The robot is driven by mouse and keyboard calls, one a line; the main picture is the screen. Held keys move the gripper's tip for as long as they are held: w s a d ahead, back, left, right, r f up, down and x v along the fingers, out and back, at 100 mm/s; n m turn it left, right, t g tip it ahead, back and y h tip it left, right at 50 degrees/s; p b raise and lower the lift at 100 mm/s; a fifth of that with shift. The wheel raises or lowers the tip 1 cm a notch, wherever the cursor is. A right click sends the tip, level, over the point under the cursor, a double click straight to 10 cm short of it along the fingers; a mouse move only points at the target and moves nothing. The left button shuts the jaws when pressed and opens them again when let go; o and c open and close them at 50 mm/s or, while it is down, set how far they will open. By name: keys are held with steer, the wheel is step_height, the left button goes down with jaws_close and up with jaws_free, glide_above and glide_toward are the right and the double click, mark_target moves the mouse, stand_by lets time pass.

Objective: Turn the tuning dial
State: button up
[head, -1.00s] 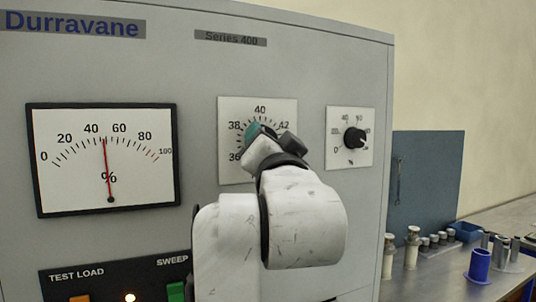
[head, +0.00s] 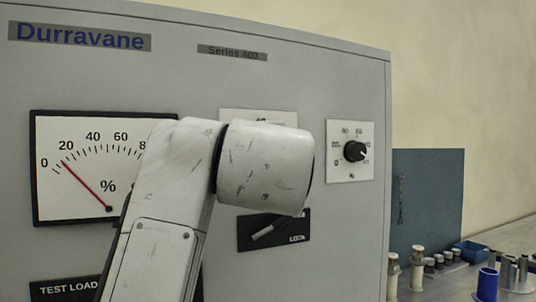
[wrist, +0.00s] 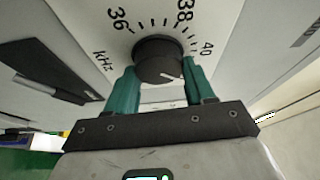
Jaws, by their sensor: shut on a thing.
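The tuning dial (wrist: 158,55) is a black round knob with a white pointer mark, on a white kHz plate (wrist: 90,20) marked 36, 38 and 40 in the wrist view. My gripper (wrist: 160,68) is shut on the dial, one green finger on each side. In the head view my white arm hides the dial and gripper; only the top strip of the plate (head: 235,115) shows. The percent meter (head: 80,205) has its red needle between 0 and 20, partly behind my arm.
A smaller black knob (head: 354,151) sits on its own plate to the right. Below the dial is a black lock plate (head: 300,222) with a light lever (head: 262,232). A bench at far right holds a blue cup (head: 487,283) and several cylinders.

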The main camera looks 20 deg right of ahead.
steer(key=shift+m+g, duration=0.4)
steer(key=shift+m, duration=0.4)
steer(key=shift+f, duration=0.1)
steer(key=o, duration=1)
steer(key=shift+o, duration=0.2)
steer(key=b+v, duration=0.2)
steer(key=v, duration=0.8)
steer(key=shift+s+b, duration=0.4)
steer(key=shift+a, duration=0.1)
